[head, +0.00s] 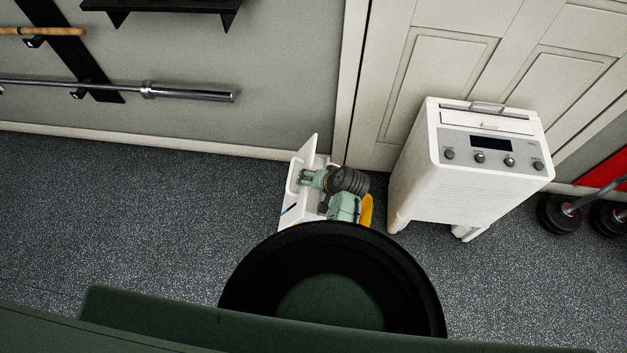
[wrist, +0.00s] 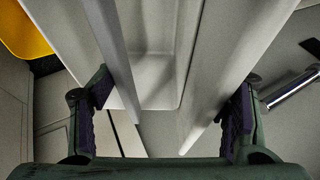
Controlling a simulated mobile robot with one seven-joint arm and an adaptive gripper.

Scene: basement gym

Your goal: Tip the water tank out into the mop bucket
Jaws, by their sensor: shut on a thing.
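The white water tank (head: 303,155) is in the middle of the head view, off the dehumidifier and tilted. My gripper (head: 304,178) is shut on it. In the wrist view the tank (wrist: 150,60) fills the space between the two fingers of my gripper (wrist: 175,92), with a finger against either side. Whether it holds water I cannot tell. A yellow piece, which looks like the mop bucket (head: 366,211), shows just right of my wrist. It also shows at the top left of the wrist view (wrist: 25,30). Most of it is hidden behind my arm.
A white dehumidifier (head: 470,165) stands on the right, before a panelled door (head: 440,85). Dumbbells (head: 562,216) and a red thing (head: 604,172) lie at the far right. A barbell (head: 190,94) hangs on the wall at left. The speckled floor (head: 130,220) at left is clear.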

